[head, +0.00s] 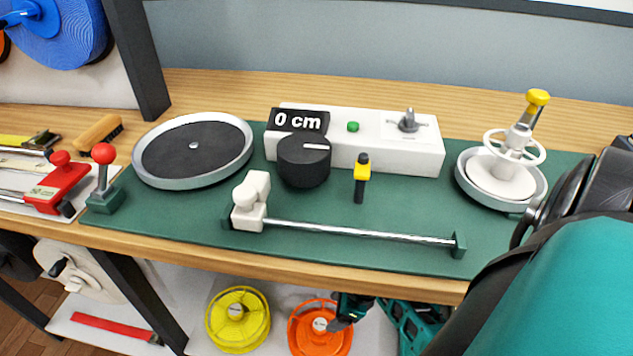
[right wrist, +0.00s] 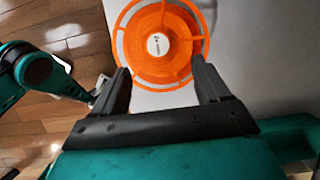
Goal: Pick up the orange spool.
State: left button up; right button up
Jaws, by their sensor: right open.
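The orange spool (head: 306,338) lies on the white lower shelf under the bench, right of the yellow spool. In the right wrist view the orange spool (right wrist: 165,62) shows its round face and white hub label. My right gripper (head: 343,312) is at the spool's right side in the head view and covers part of its rim. In the wrist view my right gripper (right wrist: 163,80) is open, with a finger on either side of the spool's lower part. I cannot tell whether the fingers touch it.
The yellow spool (head: 238,318) lies close by on the shelf (head: 195,285). The wooden bench edge (head: 300,272) runs above both spools. On the bench, a green mat (head: 400,215) carries a turntable, a control box and a metal rod. A dark bench leg (head: 140,295) stands left of the spools.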

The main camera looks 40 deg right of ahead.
aim_at(321, 324)
jog(key=b+x, duration=0.1)
jog(key=x, duration=0.2)
jog(key=shift+w+a+f, duration=0.1)
jog(key=shift+w+f, duration=0.05)
jog(key=shift+f, duration=0.2)
jog(key=b+x, duration=0.3)
jog(key=x, duration=0.1)
jog(key=shift+f, duration=0.1)
jog(key=shift+a+f+b, duration=0.15)
jog(key=shift+f+b, duration=0.2)
jog(key=shift+b, duration=0.1)
jog(key=shift+r, duration=0.1)
jog(key=c, duration=0.7)
pick_arm(q)
jog(key=f, duration=0.4)
jog(key=shift+w+d+f, duration=0.15)
jog(key=shift+w+d, duration=0.1)
jog(key=shift+d, duration=0.15)
pick_arm(e)
grip_shut()
